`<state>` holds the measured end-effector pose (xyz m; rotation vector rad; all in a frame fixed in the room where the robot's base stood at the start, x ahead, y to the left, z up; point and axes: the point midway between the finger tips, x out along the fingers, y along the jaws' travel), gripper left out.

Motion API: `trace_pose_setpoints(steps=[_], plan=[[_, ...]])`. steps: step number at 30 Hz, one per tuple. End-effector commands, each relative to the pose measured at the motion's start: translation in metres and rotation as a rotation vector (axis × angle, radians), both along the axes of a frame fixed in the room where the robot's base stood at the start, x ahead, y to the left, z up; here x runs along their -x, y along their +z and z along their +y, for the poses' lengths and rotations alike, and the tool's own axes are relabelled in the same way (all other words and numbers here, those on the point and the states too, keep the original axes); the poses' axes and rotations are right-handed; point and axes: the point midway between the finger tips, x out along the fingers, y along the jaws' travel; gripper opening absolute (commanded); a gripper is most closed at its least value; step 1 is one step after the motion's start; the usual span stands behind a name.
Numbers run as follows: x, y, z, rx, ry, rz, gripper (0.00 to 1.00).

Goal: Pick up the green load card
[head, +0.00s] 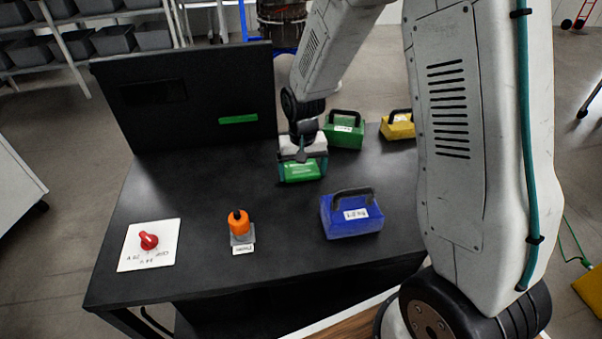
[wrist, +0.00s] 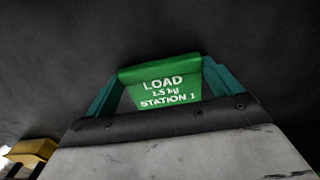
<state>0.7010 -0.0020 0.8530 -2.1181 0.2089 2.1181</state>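The green load card (wrist: 160,92) reads "LOAD 1.5 kg STATION 1" in the wrist view. It lies between the two teal fingers of my gripper (wrist: 160,80), and its wide far edge meets both fingertips. In the head view, the green card (head: 302,172) shows below my gripper (head: 302,168), a finger at each side, over the black bench. The gripper appears shut on the card's side edges. Whether the card still touches the bench top cannot be told.
The black bench (head: 200,190) has an upright back panel (head: 190,95) with a green strip (head: 238,119). Blue (head: 350,213), green (head: 345,131) and yellow (head: 398,125) handled weights stand at right. An orange-topped item (head: 239,224) and a red knob (head: 149,240) on a white plate are in front.

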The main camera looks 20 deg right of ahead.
Motion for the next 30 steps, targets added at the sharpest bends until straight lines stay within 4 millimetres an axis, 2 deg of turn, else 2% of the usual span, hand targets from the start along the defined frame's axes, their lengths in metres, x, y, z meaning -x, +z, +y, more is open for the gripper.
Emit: trace_pose_setpoints(steps=[8,11,21,25,30], plan=[[0.000,0.001,0.000,0.000,0.000,-0.001,0.49],[-0.001,0.009,0.000,-0.001,0.000,-0.002,0.49],[-0.001,0.074,0.000,0.000,0.000,-0.005,0.49],[-0.001,0.092,0.000,0.000,0.000,-0.003,0.49],[0.000,0.100,0.000,0.000,0.000,0.000,0.49]])
